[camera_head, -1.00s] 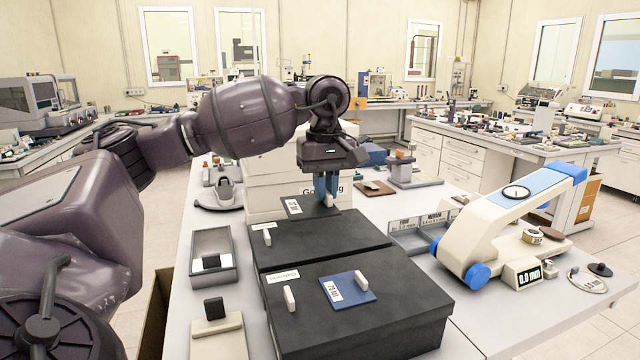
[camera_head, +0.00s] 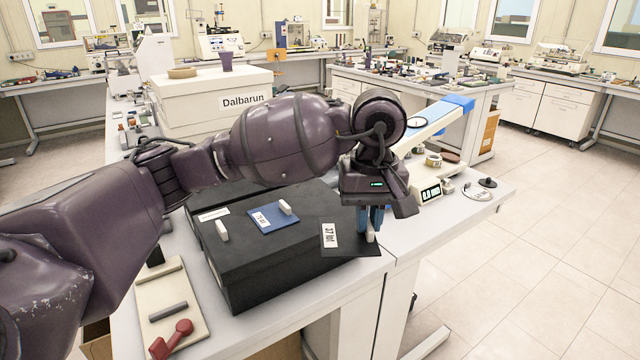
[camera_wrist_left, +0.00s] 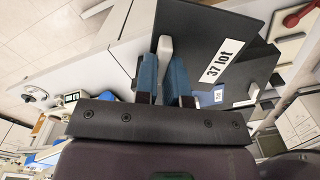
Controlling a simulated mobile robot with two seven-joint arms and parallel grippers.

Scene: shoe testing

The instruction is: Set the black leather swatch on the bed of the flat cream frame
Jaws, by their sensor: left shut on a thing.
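The black leather swatch (camera_head: 345,243) has a white "37 lot" label and a small white grip tab. My left gripper (camera_head: 370,228) is shut on the tab and holds the swatch out flat, by the right end of the near black box. In the left wrist view the swatch (camera_wrist_left: 232,28) hangs from the blue fingertips (camera_wrist_left: 165,75). The flat cream frame (camera_head: 188,325) lies at the table's front left, with a grey bar across it and a red handle at its near end. My arm hides part of the area behind it. My right gripper is not in view.
The black box (camera_head: 260,270) stands between the swatch and the cream frame. A blue swatch (camera_head: 272,217) with a white tab lies on its lid. A white "Dalbarun" box (camera_head: 205,105) stands behind my arm. A cream and blue gauge (camera_head: 435,125) stands at the right.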

